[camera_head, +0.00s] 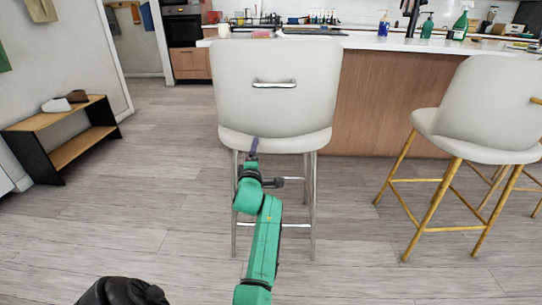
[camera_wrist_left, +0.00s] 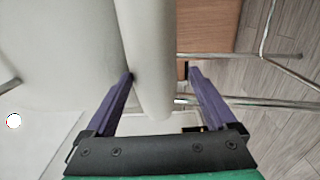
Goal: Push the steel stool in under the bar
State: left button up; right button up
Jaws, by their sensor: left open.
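The steel stool (camera_head: 277,90) has a cream seat and back, a chrome handle (camera_head: 274,84) on the back, and thin steel legs. It stands upright at the counter's left end, its back towards me. The bar (camera_head: 385,105) is a wood-panelled island with a white top. My left gripper (camera_head: 254,147) is at the stool's lower back edge, left of its middle. In the left wrist view, the open purple fingers (camera_wrist_left: 161,76) stand either side of a cream rounded edge (camera_wrist_left: 150,60). I cannot tell whether they touch it. My right gripper is out of view.
A cream stool with gold legs (camera_head: 480,110) stands to the right, with a floor gap between the stools. A low wood-and-black shelf (camera_head: 65,135) stands at the left wall. Bottles (camera_head: 460,25) stand on the counter. The floor left of the steel stool is clear.

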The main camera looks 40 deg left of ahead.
pick_arm(q)
jog(key=shift+f, duration=0.2)
jog(key=c, duration=1)
jog(key=shift+w+f, duration=0.15)
jog(key=shift+w, duration=0.05)
grip_shut()
jog(key=shift+r, duration=0.3)
jog(key=shift+s, duration=0.1)
jog(key=o, duration=1.3)
grip_release()
jog(key=shift+s+d+r, duration=0.1)
jog(key=shift+s+r, duration=0.05)
jog(key=shift+s, duration=0.05)
jog(key=shift+c, duration=0.2)
jog(key=shift+o, duration=1.2)
jog(key=shift+w+f, duration=0.2)
jog(key=shift+f, duration=0.15)
